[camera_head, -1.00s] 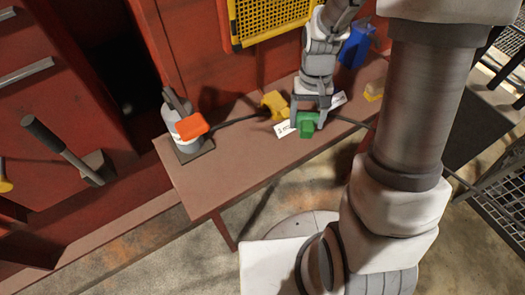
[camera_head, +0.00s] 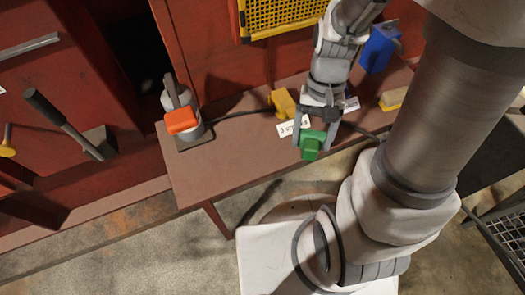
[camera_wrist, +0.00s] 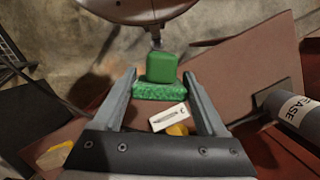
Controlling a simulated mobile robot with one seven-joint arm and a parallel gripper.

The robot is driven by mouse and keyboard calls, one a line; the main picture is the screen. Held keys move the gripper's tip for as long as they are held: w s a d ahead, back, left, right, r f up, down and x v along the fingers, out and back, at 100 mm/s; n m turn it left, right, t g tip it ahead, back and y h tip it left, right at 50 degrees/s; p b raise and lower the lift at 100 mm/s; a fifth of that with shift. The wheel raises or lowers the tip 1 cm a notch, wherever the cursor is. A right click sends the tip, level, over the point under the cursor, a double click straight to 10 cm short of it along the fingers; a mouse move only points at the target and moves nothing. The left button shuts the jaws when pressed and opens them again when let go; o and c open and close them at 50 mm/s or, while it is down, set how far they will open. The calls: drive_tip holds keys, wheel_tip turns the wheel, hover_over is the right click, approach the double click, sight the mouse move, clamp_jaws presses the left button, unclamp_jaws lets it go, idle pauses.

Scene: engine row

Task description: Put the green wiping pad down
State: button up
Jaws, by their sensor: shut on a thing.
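The green wiping pad (camera_head: 312,143) is between the fingers of my gripper (camera_head: 317,137), above the front edge of the brown bench (camera_head: 235,160). In the wrist view the pad (camera_wrist: 160,71) shows a smooth block-shaped grip on a rougher, speckled green base. The fingertips of my gripper (camera_wrist: 160,85) are shut on it from both sides. Whether the pad touches the bench is unclear.
A yellow object (camera_head: 282,102) and a white label (camera_head: 290,126) are just left of the gripper. A blue object (camera_head: 378,47) and a yellow-and-tan block (camera_head: 393,98) are to the right.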

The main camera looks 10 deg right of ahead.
drive_tip(key=w+a+f, duration=0.2)
drive_tip(key=a, duration=0.1)
drive_tip(key=w+a+f, duration=0.2)
drive_tip(key=a, duration=0.1)
drive_tip(key=w+a+f+b, duration=0.1)
drive_tip(key=w+a+f, duration=0.1)
drive_tip(key=a+f, duration=0.1)
drive_tip(key=shift+w+a, duration=0.1)
drive_tip(key=shift+a, duration=0.35)
drive_tip(key=shift+f+b, duration=0.3)
drive_tip(key=shift+f, duration=1.7)
drive_tip(key=shift+f, duration=0.25)
drive_tip(key=o, duration=1.1)
drive_tip(key=shift+r, duration=0.1)
